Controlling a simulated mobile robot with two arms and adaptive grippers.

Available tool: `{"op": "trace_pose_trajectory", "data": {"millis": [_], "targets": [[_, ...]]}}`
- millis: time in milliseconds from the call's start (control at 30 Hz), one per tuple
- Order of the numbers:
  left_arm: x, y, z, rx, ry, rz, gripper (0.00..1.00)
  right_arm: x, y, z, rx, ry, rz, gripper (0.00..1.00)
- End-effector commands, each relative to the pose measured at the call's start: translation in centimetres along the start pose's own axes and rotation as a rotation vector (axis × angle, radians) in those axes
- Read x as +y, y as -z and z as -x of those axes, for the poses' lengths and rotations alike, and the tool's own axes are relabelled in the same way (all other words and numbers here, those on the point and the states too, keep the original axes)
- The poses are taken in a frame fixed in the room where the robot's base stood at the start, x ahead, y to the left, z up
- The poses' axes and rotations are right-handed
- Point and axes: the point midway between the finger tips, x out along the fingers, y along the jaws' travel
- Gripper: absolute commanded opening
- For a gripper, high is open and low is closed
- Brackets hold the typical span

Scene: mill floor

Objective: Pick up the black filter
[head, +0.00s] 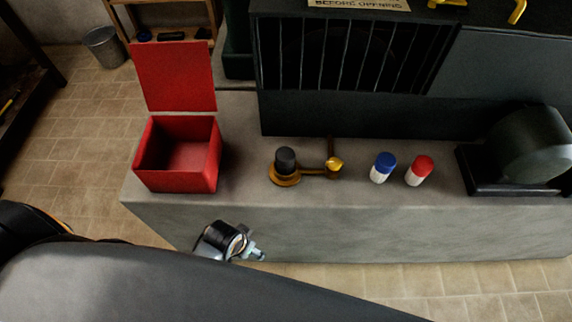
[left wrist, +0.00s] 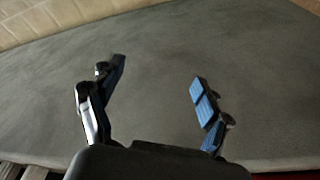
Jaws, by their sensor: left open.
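The black filter (head: 285,160) is a short dark cylinder standing upright on a round brass fitting (head: 285,180) on the concrete ledge. A brass arm and valve knob (head: 334,164) join the fitting on its right. My left gripper (head: 251,253) is in front of the ledge, lower left of the filter and apart from it. In the left wrist view my left gripper (left wrist: 157,80) is open with nothing between its blue-padded fingers. Only bare concrete (left wrist: 250,70) lies beyond them there; the filter is out of that view. My right gripper is not in view.
An open red box (head: 180,180) with its lid up stands left of the filter. A blue-capped bottle (head: 383,168) and a red-capped bottle (head: 419,170) stand to its right. A dark machine with a barred front (head: 350,60) rises behind. The ledge between box and fitting is clear.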

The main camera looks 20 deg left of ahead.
Motion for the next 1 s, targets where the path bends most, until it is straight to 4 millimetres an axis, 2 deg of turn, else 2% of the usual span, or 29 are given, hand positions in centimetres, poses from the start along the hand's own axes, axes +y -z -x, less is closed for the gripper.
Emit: {"op": "trace_pose_trajectory", "data": {"millis": [33,100,200,300,467,600,767,1000], "targets": [[0.2,2.2,1.6,0.027,-0.011,-0.032,0.78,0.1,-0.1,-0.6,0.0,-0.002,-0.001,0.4],[0.9,4.8,3.9,0.05,-0.036,-0.099,0.78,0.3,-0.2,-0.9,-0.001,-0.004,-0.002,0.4],[2.3,8.3,7.3,0.081,-0.081,-0.237,0.78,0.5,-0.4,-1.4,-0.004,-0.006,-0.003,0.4],[3.7,11.0,9.8,0.1,-0.122,-0.397,0.78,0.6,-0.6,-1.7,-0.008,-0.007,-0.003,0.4],[5.2,14.6,11.3,0.109,-0.166,-0.652,0.78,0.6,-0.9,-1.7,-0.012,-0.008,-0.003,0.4],[5.6,18.0,12.2,0.1,-0.19,-0.899,0.78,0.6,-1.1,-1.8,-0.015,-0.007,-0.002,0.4],[4.7,22.1,14.1,0.054,-0.199,-1.232,0.78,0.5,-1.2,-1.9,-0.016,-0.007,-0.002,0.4],[0.7,27.1,18.4,-0.073,-0.203,-1.636,0.78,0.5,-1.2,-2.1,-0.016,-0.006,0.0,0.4]]}}
